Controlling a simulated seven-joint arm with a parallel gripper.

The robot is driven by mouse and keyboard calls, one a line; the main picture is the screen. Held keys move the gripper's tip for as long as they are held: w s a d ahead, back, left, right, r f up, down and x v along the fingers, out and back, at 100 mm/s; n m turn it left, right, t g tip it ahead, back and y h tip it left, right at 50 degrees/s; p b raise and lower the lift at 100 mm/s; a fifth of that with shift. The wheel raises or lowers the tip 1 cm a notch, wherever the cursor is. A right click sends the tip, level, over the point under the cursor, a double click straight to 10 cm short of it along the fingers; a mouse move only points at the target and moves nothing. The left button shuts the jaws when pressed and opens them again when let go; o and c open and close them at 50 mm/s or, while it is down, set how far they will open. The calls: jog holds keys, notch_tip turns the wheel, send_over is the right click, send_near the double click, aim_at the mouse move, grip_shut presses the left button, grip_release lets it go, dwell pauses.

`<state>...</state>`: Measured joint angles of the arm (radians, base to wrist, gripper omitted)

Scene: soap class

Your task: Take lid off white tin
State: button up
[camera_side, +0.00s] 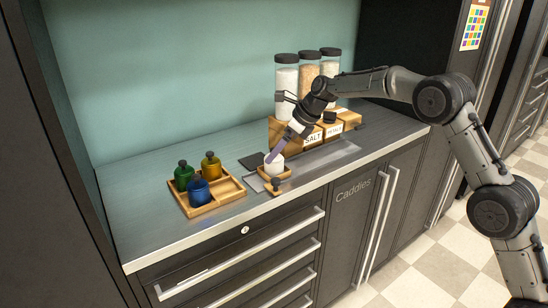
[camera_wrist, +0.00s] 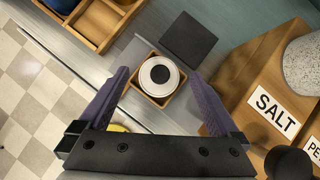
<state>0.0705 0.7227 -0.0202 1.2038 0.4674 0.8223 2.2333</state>
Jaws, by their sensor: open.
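The white tin (camera_side: 273,168) stands in a small square wooden tray (camera_side: 262,176) on the counter. In the wrist view I see the round white top of the tin (camera_wrist: 146,75) from above, with a dark round centre (camera_wrist: 160,74). I cannot make out the seam between lid and tin. My gripper (camera_wrist: 160,79) is open, its two purple fingers spread to the left and right of the tin's top. In the side view my gripper (camera_side: 276,152) slants down to the tin and partly hides it. I cannot tell whether a finger touches it.
A dark square slab (camera_wrist: 188,40) lies just behind the tin. A wooden tray (camera_side: 224,203) with green, yellow and blue jars stands to the left. Wooden boxes labelled SALT (camera_side: 313,137) and tall black-capped jars (camera_side: 287,80) stand behind on the right. A small dark-topped object (camera_side: 276,184) sits in front.

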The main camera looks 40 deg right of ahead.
jog(key=shift+w+a+f, duration=0.1)
jog(key=shift+w+f, duration=0.1)
jog(key=shift+f, duration=0.1)
jog(key=c, duration=1.4)
